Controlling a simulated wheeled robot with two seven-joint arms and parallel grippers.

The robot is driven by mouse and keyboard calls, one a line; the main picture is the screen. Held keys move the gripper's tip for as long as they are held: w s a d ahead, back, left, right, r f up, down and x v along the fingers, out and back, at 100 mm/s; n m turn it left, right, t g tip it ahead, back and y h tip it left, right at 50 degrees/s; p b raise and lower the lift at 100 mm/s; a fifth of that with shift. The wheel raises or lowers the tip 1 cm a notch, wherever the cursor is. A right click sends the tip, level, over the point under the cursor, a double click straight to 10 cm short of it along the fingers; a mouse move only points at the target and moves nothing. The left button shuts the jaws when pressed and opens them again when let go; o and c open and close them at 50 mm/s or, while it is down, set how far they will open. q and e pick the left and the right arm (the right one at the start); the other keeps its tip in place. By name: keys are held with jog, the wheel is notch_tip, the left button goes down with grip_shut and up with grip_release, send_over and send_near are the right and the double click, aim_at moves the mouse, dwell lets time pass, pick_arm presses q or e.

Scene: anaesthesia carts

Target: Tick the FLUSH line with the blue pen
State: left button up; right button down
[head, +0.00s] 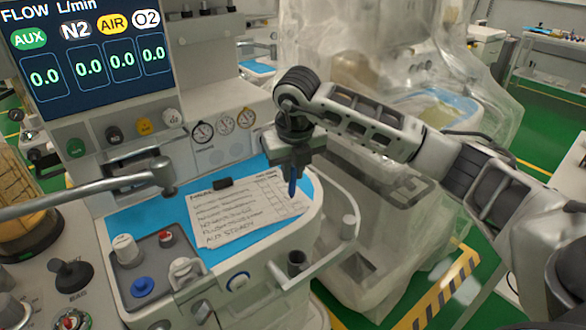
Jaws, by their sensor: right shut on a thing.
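My right gripper (290,160) reaches in from the right and is shut on the blue pen (292,182). The pen points down, over the right part of a white paper checklist (232,222). Whether its tip touches the paper cannot be told. The checklist lies tilted on a blue mat (160,219) on the cart's work surface. It has several handwritten lines and a column of boxes at its right. The FLUSH line (222,231) is low on the sheet, just above the bottom line. No clear tick shows in its box. My left gripper is not in view.
A black block (222,183) lies at the checklist's top edge. A grey metal bar (95,190) crosses at left. A tray with knobs (150,270) stands in front of the sheet. Gauges (225,126) line the back.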

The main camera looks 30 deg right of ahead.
jog(key=shift+f+b, duration=0.3)
jog(key=shift+f, duration=0.1)
dwell(0.4)
jog(key=shift+d, duration=0.45)
dwell(0.9)
jog(key=shift+r, duration=0.1)
notch_tip(320, 180, up, 7)
jog(key=p, duration=0.4)
dwell(0.6)
dwell(0.3)
